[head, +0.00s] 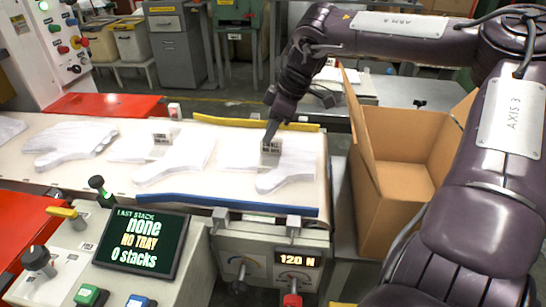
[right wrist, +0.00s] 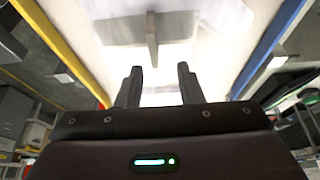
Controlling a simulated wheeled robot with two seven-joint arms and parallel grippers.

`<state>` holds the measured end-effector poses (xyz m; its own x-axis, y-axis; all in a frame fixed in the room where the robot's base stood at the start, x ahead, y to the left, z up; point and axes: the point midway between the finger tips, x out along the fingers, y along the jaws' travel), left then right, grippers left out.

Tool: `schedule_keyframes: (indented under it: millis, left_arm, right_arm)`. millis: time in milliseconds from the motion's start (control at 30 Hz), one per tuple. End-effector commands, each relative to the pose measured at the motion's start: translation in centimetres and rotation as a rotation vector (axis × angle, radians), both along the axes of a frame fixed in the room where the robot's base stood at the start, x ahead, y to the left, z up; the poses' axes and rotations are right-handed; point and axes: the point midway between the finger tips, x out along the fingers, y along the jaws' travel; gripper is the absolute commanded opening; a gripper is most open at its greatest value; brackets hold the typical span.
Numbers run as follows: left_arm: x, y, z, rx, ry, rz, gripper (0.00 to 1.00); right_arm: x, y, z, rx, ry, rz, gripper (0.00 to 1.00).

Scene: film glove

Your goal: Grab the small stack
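A flat white stack of film gloves (head: 285,178) lies at the right end of the pale belt (head: 100,186). A small grey labelled tab (head: 271,146) stands upright on it; its print is too small to read surely. My right gripper (head: 271,131) points down just above or behind this tab. In the right wrist view its two fingers (right wrist: 160,80) are apart, with an upright grey tab (right wrist: 152,38) ahead of the gap. I cannot tell whether they touch it. Another glove stack (head: 172,160) with a tab (head: 162,137) lies to the left. My left gripper is out of view.
A yellow rail (head: 235,122) and a blue rail (head: 225,205) edge the belt. An open cardboard box (head: 400,168) stands right of it. In front are a screen (head: 141,240) reading "NO TRAY, 0 stacks" and a panel showing 120 N (head: 290,259). A further glove stack (head: 68,140) lies far left.

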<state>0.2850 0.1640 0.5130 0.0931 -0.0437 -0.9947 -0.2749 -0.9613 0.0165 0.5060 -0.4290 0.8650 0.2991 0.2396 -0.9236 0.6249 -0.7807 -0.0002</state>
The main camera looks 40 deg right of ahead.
Motion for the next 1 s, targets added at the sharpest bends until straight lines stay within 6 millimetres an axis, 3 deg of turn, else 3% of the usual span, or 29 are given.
schedule_keyframes:
  millis: [300, 600, 867, 1000]
  left_arm:
    - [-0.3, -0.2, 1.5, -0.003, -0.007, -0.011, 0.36]
    - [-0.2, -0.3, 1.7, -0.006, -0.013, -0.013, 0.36]
    - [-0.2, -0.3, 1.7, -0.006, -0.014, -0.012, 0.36]
    - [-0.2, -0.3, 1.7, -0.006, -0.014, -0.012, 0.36]
  right_arm:
    - [1.7, 0.5, -4.1, -0.001, 0.003, -0.001, 0.34]
    - [1.9, 0.7, -4.5, 0.000, 0.000, 0.000, 0.34]
    - [1.9, 0.6, -4.5, 0.000, 0.000, 0.000, 0.02]
    - [1.9, 0.6, -4.5, 0.000, 0.000, 0.000, 0.00]
